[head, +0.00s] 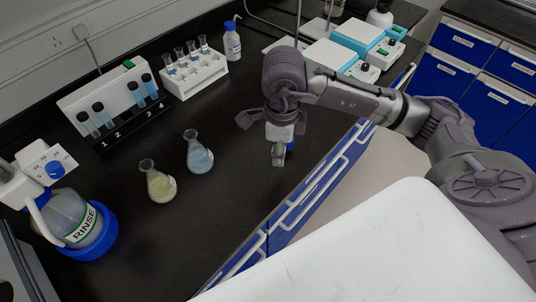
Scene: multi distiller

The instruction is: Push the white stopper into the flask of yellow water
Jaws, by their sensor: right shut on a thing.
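A flask of yellow water (160,184) stands upright on the black bench, its neck open at the top. A flask of blue water (199,155) stands just behind it to the right, also open. My right gripper (278,161) points down near the bench's front edge, to the right of both flasks and apart from them. It is shut on a small pale thing that looks like the white stopper, mostly hidden by the fingers. A bit of blue shows right behind the fingers; I cannot tell what it is. My left gripper is not in view.
A rinse bottle (73,222) with a blue base stands at the left. A numbered tube rack (118,104), a white test tube rack (194,76) and a blue-capped bottle (232,43) line the back. The bench between the flasks and my right gripper is clear.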

